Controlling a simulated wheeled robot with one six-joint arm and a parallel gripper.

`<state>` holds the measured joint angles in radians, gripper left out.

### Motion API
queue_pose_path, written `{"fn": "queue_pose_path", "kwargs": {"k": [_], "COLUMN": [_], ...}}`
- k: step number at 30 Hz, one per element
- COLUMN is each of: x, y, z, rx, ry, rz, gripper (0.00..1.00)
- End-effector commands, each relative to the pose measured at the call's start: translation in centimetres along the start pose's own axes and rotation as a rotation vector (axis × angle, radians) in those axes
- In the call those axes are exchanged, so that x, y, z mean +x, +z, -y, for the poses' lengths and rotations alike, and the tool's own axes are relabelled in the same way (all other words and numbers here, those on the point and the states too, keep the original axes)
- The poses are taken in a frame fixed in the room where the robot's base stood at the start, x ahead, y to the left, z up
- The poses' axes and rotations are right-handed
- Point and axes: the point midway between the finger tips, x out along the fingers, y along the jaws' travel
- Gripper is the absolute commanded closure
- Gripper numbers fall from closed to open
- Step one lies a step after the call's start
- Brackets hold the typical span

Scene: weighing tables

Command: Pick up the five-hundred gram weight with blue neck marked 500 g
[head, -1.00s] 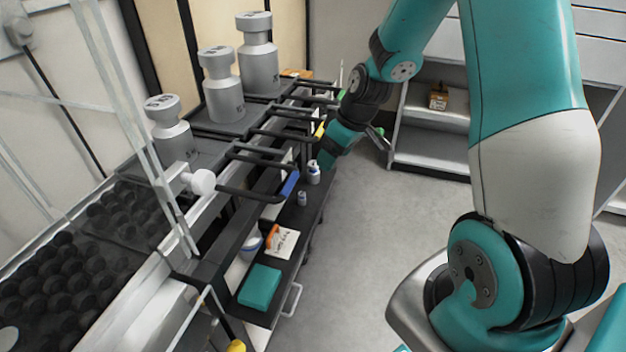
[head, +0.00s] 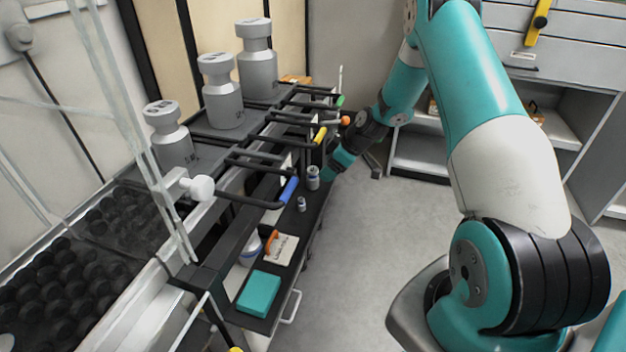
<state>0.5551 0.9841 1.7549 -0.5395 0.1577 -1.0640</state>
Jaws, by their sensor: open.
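Two small grey-white weights with bluish necks stand upright on the dark lower shelf of the cart. The larger weight (head: 313,178) is farther back, and the smaller weight (head: 301,204) is nearer. Their markings are too small to read; the larger one may be the 500 g weight. My gripper (head: 329,171) is at the end of the teal arm, just right of the larger weight and close to it. Its fingers are hard to make out at this size. Nothing shows held in it, and both weights stand on the shelf.
Several large grey weights (head: 224,105) stand on the upper level at left. A teal box (head: 258,293) and a labelled card (head: 281,249) lie nearer. The floor (head: 350,270) at right is clear.

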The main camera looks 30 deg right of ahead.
Motion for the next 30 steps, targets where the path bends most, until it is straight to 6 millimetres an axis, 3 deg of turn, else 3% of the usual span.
{"fn": "queue_pose_path", "kwargs": {"k": [8,13,21,23,30], "x": [2.4,4.7,5.0,5.0,4.9], "y": [-3.2,-3.0,-3.0,-3.0,-3.0], "z": [0.1,0.0,0.0,0.0,0.0], "rx": [-0.003,-0.001,0.000,0.000,0.000], "ry": [-0.003,-0.001,0.000,0.000,0.000], "rz": [0.001,0.001,0.001,0.001,0.001], "gripper": [0.31,0.31,0.31,0.40,0.95]}}
